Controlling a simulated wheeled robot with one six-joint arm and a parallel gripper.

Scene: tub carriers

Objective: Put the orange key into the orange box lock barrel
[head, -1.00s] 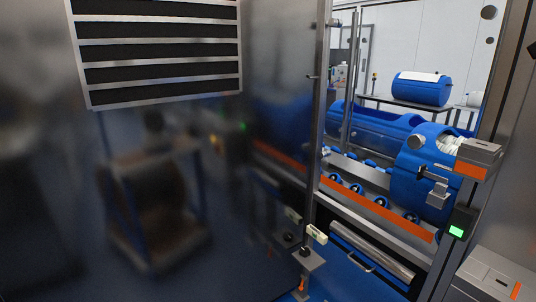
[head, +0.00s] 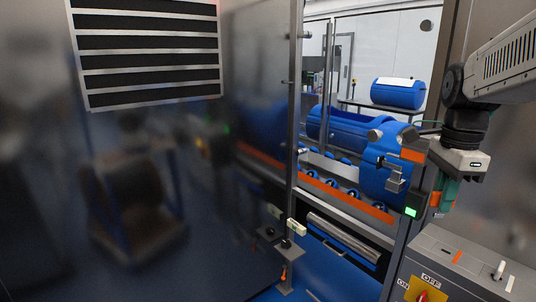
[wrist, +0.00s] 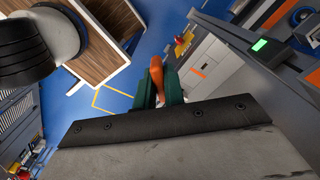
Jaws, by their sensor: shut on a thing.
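My gripper (head: 445,195), with green fingers, hangs at the right of the head view, above the grey cabinet. In the wrist view its fingers (wrist: 158,94) are shut on the orange key (wrist: 156,70); only the key's rounded orange part shows clearly. A grey box with an orange face (head: 413,155) is on the door post, just left of my gripper and partly behind my wrist. No lock barrel can be made out on it. The key is apart from that box.
A grey cabinet (head: 440,245) with an orange mark and a red-and-yellow ON/OFF switch (head: 425,296) stands at the lower right. A blue tub (head: 340,128) lies behind the framed opening. A green-lit reader (head: 411,211) is on the post. Blue floor (wrist: 120,100) is open below the gripper.

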